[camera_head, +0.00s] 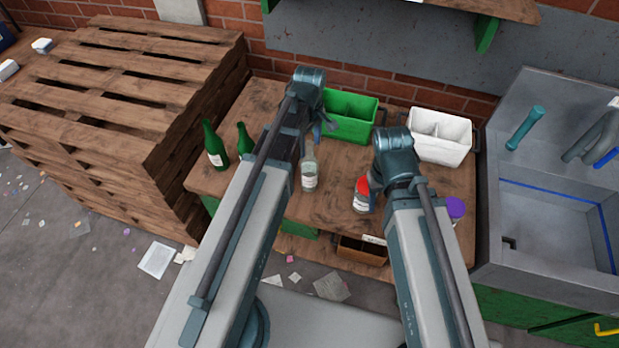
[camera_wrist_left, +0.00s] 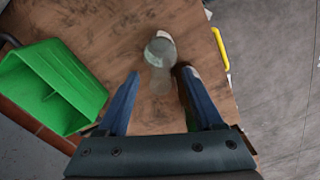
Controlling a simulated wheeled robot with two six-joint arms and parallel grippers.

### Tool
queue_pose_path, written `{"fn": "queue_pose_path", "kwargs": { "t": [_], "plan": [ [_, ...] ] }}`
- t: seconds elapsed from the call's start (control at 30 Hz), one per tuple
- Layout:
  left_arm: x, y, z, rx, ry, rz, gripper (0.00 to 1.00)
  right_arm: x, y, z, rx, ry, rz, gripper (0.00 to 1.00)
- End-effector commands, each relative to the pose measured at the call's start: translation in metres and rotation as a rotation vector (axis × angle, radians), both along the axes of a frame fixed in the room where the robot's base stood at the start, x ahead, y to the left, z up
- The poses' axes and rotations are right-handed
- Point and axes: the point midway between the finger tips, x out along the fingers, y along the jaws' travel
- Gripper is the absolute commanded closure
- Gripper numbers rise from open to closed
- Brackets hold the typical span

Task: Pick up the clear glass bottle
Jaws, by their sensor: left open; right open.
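The clear glass bottle (camera_head: 309,176) stands upright on the wooden table, with a pale label on its front. In the left wrist view the bottle (camera_wrist_left: 160,50) lies just beyond the fingertips, roughly in line with the gap between them. My left gripper (camera_head: 316,132) is open and empty, above and behind the bottle in the head view; its two blue fingers (camera_wrist_left: 159,88) show spread in the wrist view. My right gripper (camera_head: 373,188) is mostly hidden by its own arm, near a red-lidded jar.
Two green bottles (camera_head: 215,145) (camera_head: 245,140) stand left of the clear one. A green bin (camera_head: 350,127) and a white bin (camera_head: 440,150) sit at the back. The red-lidded jar (camera_head: 361,203) and a purple-lidded jar (camera_head: 456,208) stand to the right. Stacked pallets (camera_head: 110,75) border the left side.

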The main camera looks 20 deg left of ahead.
Motion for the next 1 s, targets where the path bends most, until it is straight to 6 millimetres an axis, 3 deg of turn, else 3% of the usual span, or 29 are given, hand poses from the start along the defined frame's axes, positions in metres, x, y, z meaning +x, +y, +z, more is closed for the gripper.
{"fn": "queue_pose_path", "kwargs": {
  "t": [0.27,0.67,1.0],
  "plan": [
    [-0.0001,0.0003,-0.0037,0.000,0.000,0.000,0.32,0.0000,0.0000,-0.0036,0.000,0.000,-0.001,0.50],
    [-0.0002,0.0003,-0.0037,0.000,0.000,0.000,1.00,0.0000,0.0000,-0.0037,0.000,0.000,-0.001,0.50],
    [-0.0001,0.0003,-0.0037,0.000,0.000,0.000,1.00,0.0000,0.0000,-0.0037,0.000,0.000,-0.001,0.50]
  ]
}}
